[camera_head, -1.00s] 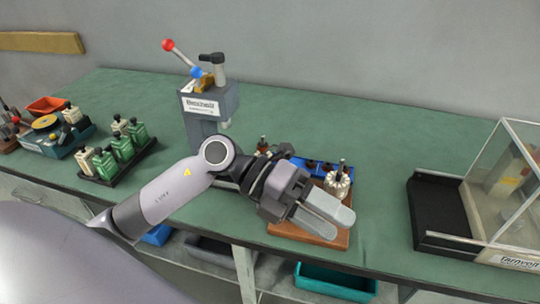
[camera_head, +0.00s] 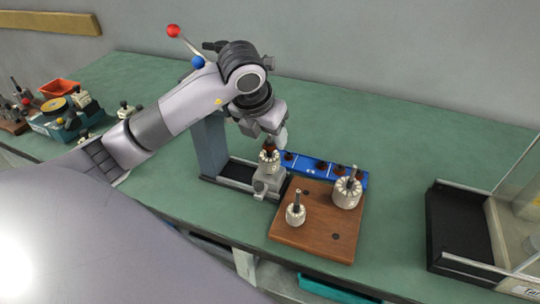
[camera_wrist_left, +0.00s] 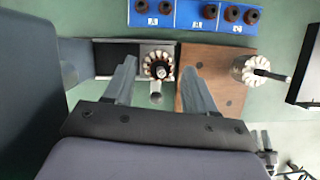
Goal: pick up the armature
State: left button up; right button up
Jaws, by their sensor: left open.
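A white-and-copper armature (camera_head: 269,156) with a dark upper part stands upright on a grey block at the foot of the press. In the left wrist view this armature (camera_wrist_left: 158,66) shows from above, between my finger lines. My left gripper (camera_head: 275,136) points down just above it, open and empty; both fingers (camera_wrist_left: 158,80) show spread in the wrist view. Two more white armatures stand upright on the brown wooden board: a small one (camera_head: 296,214) and a larger one (camera_head: 347,191). My right gripper is not in view.
A blue tray (camera_head: 310,170) with several dark brown parts lies behind the wooden board (camera_head: 291,240). The grey press (camera_head: 209,146) stands close left, partly hidden by my arm. A clear-walled black-based case (camera_head: 460,230) is at right. Green bench between is free.

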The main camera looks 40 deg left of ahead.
pick_arm(q)
jog(key=shift+x, duration=1.25)
grip_shut()
jog(key=shift+r, duration=0.1)
notch_tip(320, 180, up, 11)
jog(key=shift+w+f, duration=0.1)
jog(key=shift+f, duration=0.05)
notch_tip(320, 180, up, 9)
jog(key=p, duration=0.1)
jog(key=shift+p, duration=0.35)
